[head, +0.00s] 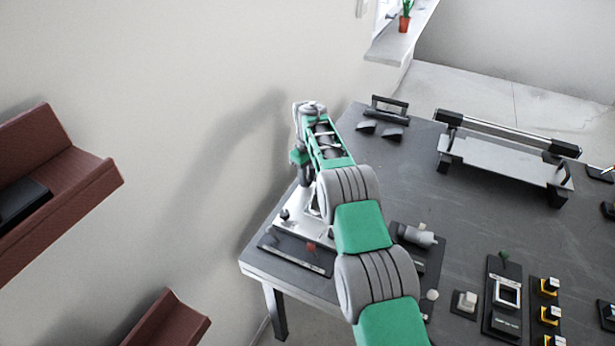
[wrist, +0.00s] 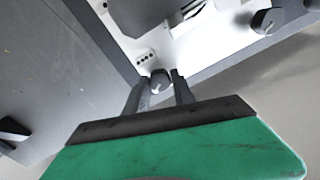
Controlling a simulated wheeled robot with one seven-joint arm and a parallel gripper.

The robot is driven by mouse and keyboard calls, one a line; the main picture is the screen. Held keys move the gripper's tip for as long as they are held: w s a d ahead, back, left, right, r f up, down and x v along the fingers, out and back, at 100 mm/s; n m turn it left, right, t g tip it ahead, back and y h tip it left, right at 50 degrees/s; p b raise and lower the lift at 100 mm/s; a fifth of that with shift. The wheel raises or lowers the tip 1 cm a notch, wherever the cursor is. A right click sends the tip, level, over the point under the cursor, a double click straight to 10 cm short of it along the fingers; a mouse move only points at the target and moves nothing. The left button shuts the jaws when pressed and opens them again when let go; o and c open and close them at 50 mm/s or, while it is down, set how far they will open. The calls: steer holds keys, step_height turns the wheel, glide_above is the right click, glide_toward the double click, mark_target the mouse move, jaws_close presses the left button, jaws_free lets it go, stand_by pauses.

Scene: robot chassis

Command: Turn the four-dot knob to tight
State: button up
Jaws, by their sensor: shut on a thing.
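The four-dot knob (wrist: 160,80) is a small grey round knob on a white panel (wrist: 218,32), beside a label with several dark dots (wrist: 146,56). My gripper (wrist: 161,78) is shut on it, with one dark finger on each side in the wrist view. In the head view my gripper (head: 306,182) points down over the pale panel (head: 292,228) at the table's left corner. There my arm and gripper hide the held knob. I cannot tell which way the knob is turned.
Another dark knob (wrist: 268,20) sits on the same panel, apart from my fingers. The grey table (head: 455,215) carries a rail device (head: 505,158), a cylinder fixture (head: 418,236) and yellow-based switches (head: 550,286). A wall stands close on the left.

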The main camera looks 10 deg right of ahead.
jaws_close()
steer(key=shift+f+m+b, duration=0.15)
steer(key=shift+m+b, duration=0.15)
steer(key=shift+b, duration=0.35)
steer(key=o, duration=1)
jaws_free()
steer(key=shift+r, duration=0.2)
step_height(320, 180, up, 8)
steer(key=shift+f, duration=0.15)
